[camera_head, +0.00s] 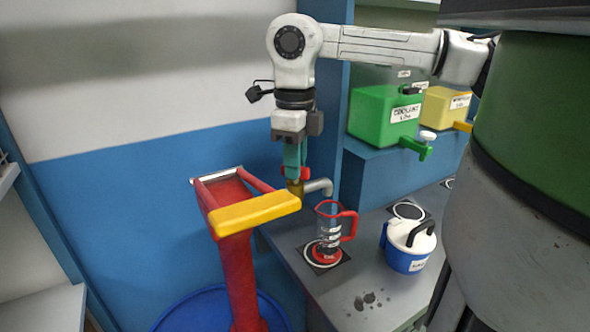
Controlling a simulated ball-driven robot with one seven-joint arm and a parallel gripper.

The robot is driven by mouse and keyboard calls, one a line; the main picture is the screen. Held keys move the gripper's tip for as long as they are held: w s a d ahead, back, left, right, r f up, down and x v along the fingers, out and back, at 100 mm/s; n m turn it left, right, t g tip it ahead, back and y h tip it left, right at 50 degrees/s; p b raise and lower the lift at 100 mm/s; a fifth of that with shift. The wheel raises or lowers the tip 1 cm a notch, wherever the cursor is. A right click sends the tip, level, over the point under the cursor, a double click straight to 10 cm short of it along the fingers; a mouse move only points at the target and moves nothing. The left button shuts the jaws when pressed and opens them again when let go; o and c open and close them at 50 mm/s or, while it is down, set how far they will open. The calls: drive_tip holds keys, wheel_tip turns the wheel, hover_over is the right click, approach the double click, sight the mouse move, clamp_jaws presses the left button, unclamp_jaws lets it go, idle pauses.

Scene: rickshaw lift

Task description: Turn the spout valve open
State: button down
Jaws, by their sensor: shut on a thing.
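The spout valve shows just below my gripper, with a red handle (306,174) and a brass body (296,188). A grey spout (320,186) bends down from it to the right. My gripper (294,173) points straight down with its teal fingers shut on the red handle. The fingers hide much of the handle, so its exact angle cannot be told. A clear measuring jug (328,226) with a red rim, handle and base stands upright on a round marked pad (342,268), below and slightly right of the spout.
A red post with a yellow bar (254,212) stands close left of the valve, above a blue drum (190,312). A blue-and-white lidded pot (408,246) stands right of the jug on the grey bench (350,302). Green (378,117) and yellow (440,108) canisters sit on the shelf behind.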

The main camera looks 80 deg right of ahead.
drive_tip(key=n+b, duration=0.2)
drive_tip(key=n, duration=0.3)
drive_tip(key=shift+f+n, duration=0.1)
drive_tip(key=shift+n, duration=0.2)
drive_tip(key=shift+n+b, duration=0.6)
drive_tip(key=shift+n, duration=1.7)
drive_tip(key=c, duration=1.1)
unclamp_jaws()
wheel_tip(320, 180, up, 11)
